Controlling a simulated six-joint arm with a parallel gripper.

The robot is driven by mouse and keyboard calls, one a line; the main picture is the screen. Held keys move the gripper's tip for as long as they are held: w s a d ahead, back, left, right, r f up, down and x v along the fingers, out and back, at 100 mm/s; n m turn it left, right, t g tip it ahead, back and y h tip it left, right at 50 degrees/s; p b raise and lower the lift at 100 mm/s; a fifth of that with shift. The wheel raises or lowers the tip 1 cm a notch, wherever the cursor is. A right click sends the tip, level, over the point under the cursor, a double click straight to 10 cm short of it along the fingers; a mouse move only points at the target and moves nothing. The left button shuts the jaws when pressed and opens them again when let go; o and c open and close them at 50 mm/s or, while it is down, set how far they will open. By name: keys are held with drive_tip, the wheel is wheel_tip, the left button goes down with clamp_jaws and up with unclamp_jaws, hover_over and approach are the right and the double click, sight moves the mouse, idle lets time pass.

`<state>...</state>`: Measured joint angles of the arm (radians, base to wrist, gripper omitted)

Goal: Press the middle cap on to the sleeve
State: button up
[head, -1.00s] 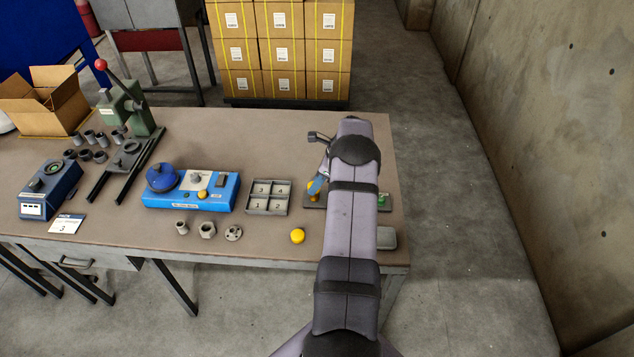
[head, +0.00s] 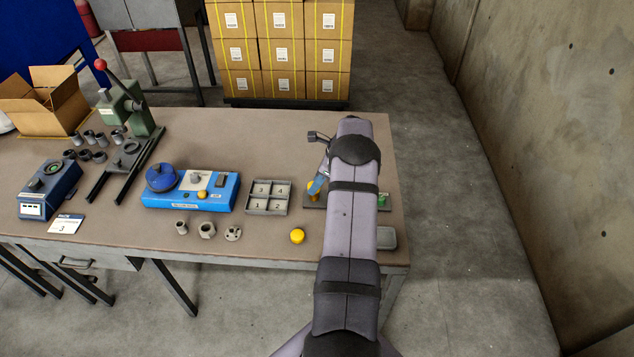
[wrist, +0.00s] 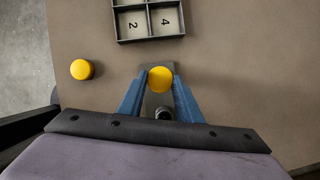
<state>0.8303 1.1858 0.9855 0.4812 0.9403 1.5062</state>
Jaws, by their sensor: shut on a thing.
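A yellow cap (wrist: 160,80) is between the blue fingertips of my gripper (wrist: 160,76), and the gripper is shut on it. In the head view the yellow of this cap (head: 312,187) shows beside the blue finger, over the left end of a dark base plate (head: 313,205). A small grey cylinder (wrist: 163,114) stands on the plate between my fingers in the wrist view; I cannot tell whether it is the sleeve. Whether the cap touches anything below is hidden. A second yellow cap (head: 297,236) lies loose on the table; it also shows in the wrist view (wrist: 82,69).
A four-compartment tray (head: 267,212) stands left of the plate. A blue box (head: 191,204) and several small grey parts (head: 207,231) are farther left. A green part (head: 382,199) and a grey block (head: 387,238) are right of my arm. My arm hides much of the plate.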

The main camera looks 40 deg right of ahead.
drive_tip(key=shift+f+b, duration=0.6)
drive_tip(key=shift+f, duration=0.15)
idle(1.4)
drive_tip(key=o, duration=1.1)
drive_tip(key=c, duration=0.3)
drive_tip(key=shift+c, duration=0.2)
drive_tip(key=shift+r, duration=0.15)
drive_tip(key=shift+r+p, duration=1.65)
drive_tip(key=shift+r, duration=0.75)
